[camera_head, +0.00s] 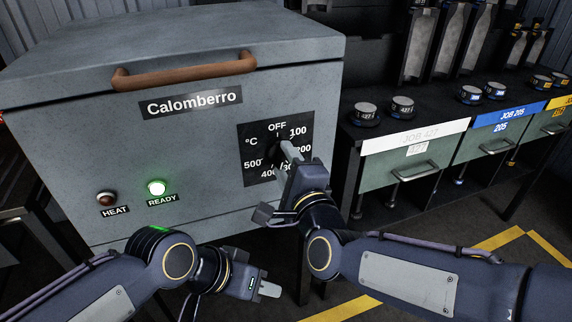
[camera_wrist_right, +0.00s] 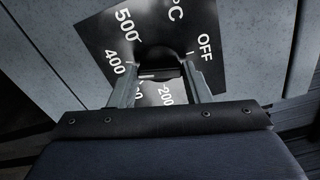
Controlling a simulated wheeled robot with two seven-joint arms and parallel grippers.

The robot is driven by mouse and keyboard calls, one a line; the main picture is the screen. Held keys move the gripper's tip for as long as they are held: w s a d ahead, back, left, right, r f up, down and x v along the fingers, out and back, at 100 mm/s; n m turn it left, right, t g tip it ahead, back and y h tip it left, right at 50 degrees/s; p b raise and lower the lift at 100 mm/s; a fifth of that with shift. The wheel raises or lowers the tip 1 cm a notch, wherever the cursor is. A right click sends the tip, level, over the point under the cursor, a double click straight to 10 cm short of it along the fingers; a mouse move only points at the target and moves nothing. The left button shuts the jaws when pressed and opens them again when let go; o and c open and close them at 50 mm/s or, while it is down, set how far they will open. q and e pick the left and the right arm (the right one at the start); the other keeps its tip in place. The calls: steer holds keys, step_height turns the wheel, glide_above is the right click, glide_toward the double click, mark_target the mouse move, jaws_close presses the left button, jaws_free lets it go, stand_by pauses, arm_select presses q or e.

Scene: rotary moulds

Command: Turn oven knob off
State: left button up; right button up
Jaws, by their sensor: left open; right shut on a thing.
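The grey oven (camera_head: 200,190) labelled Calomberro stands at the left of the head view. Its black dial plate (camera_head: 250,137) carries OFF at the top and temperature numbers around it. The dark knob (camera_wrist_right: 160,58) sits at the dial's middle, between the fingers in the right wrist view. My right gripper (camera_head: 287,153) is shut on the knob, which its fingers mostly hide in the head view. I cannot tell which mark the knob points to. My left gripper (camera_head: 268,289) is open and empty, low in front of the oven and apart from it.
The green READY lamp (camera_head: 156,188) is lit; the HEAT lamp (camera_head: 106,198) looks dark. A brown handle (camera_head: 185,71) crosses the oven's upper front. A black bench (camera_head: 430,117) with round lidded moulds and labelled green drawers stands at the right. Yellow lines mark the floor.

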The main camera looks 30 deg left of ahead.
steer(key=n+b, duration=0.1)
steer(key=n, duration=0.7)
steer(key=shift+n, duration=0.4)
steer(key=n, duration=0.5)
steer(key=shift+n+p, duration=0.3)
steer(key=shift+p, duration=0.05)
steer(key=n, duration=0.5)
steer(key=shift+p, duration=0.4)
steer(key=n+p, duration=0.1)
steer(key=n, duration=0.4)
steer(key=shift+n, duration=0.4)
steer(key=n, duration=0.4)
steer(key=shift+n, duration=0.3)
steer(key=n+p, duration=0.1)
steer(key=n, duration=0.3)
steer(key=shift+f+n, duration=0.1)
steer(key=shift+n, duration=2.4)
